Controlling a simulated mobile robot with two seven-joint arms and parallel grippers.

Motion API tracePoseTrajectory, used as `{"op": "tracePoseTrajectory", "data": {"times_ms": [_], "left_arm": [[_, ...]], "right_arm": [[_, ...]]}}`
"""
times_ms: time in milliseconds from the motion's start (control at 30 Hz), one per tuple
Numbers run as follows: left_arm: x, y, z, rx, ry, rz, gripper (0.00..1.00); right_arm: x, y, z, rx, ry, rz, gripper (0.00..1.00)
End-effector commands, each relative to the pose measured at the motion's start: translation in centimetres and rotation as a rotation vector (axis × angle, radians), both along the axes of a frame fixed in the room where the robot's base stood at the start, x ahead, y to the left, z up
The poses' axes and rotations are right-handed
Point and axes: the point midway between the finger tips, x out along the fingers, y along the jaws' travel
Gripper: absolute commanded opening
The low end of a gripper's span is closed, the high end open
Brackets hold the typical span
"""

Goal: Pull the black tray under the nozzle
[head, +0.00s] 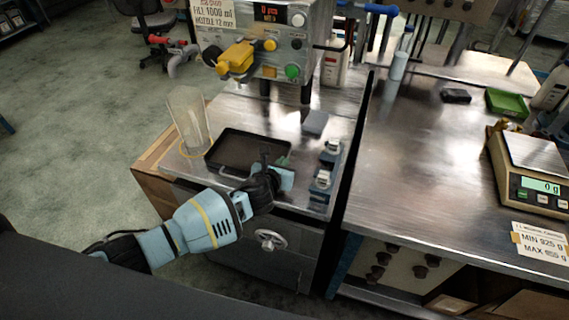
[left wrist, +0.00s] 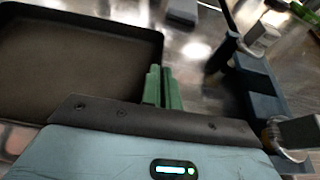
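The black tray (head: 240,140) lies flat on the steel bench below and in front of the filling machine (head: 270,45). A yellow fitting (head: 236,60) juts from the machine's front; I cannot tell the nozzle opening itself. My left gripper (head: 276,166) is at the tray's right side near its front corner. In the left wrist view, its green fingers (left wrist: 162,88) are close together, where the wall of the tray (left wrist: 70,65) runs in to them. They look shut on that wall, though the contact is partly hidden. My right gripper is not in view.
A clear cylinder (head: 188,118) stands at the tray's left, close to its rim. Dark clamp-like fixtures (head: 322,180) and a grey block (head: 314,123) are to the right. A dark gap separates this bench from the right table with a scale (head: 535,165) and green tray (head: 508,104).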

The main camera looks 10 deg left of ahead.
Motion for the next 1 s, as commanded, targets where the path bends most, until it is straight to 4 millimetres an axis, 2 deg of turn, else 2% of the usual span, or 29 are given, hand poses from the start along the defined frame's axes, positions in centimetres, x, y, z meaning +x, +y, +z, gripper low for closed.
{"op": "tracePoseTrajectory", "data": {"times_ms": [200,400,767,1000], "left_arm": [[0.0,0.0,0.0,0.000,0.000,0.000,0.00],[0.0,0.0,0.0,0.000,0.000,0.000,0.27],[-0.4,0.0,0.3,0.000,-0.002,-0.001,0.28],[-3.2,0.4,2.0,0.001,-0.008,-0.002,0.28]], "right_arm": [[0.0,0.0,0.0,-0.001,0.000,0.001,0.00],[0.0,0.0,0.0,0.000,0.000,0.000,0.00],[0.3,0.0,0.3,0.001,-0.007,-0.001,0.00],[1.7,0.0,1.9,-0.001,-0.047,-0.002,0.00]]}}
